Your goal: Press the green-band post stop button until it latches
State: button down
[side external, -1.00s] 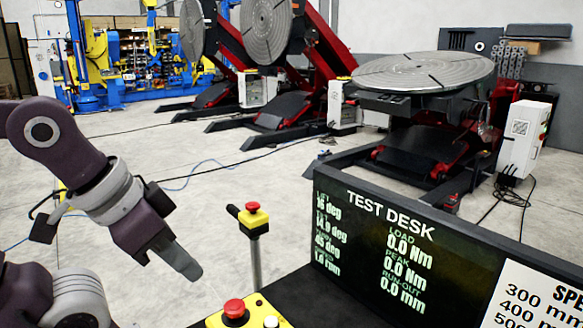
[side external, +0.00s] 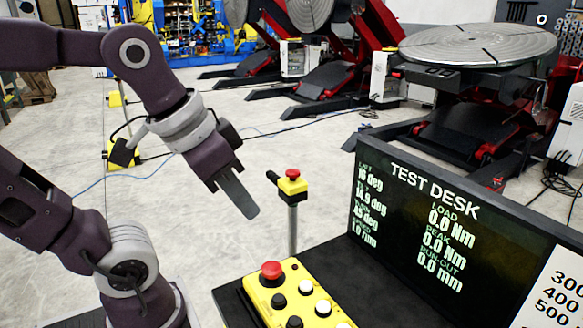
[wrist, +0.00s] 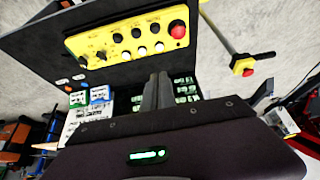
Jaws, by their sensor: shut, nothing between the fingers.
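A post stop button (side external: 292,174) with a red mushroom cap on a yellow box stands on a thin grey pole behind the desk. It also shows at the upper right of the wrist view (wrist: 243,66). I see no green band on it in either view. My gripper (side external: 249,212) is shut and empty, with its fingers pointing down and right. In the side view its tips appear left of and lower than the post button, apart from it. In the wrist view the shut fingers (wrist: 163,78) lie over the desk, away from the post.
A yellow control box (side external: 290,298) with a red button (side external: 271,271) and several black and white buttons sits on the dark desk. The desk screen (side external: 425,225) stands right of the post. A round positioner table (side external: 478,45) is behind.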

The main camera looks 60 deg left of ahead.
jog(key=w+a+r, duration=0.5)
jog(key=w, duration=0.5)
jog(key=g, duration=0.2)
send_over(293, 170)
jog(key=s, duration=0.4)
notch_tip(293, 170, down, 6)
jog(key=shift+w, duration=0.1)
jog(key=x, duration=1.2)
jog(key=shift+s+d+f, duration=0.15)
jog(key=shift+s+f, duration=0.15)
jog(key=shift+f, duration=0.7)
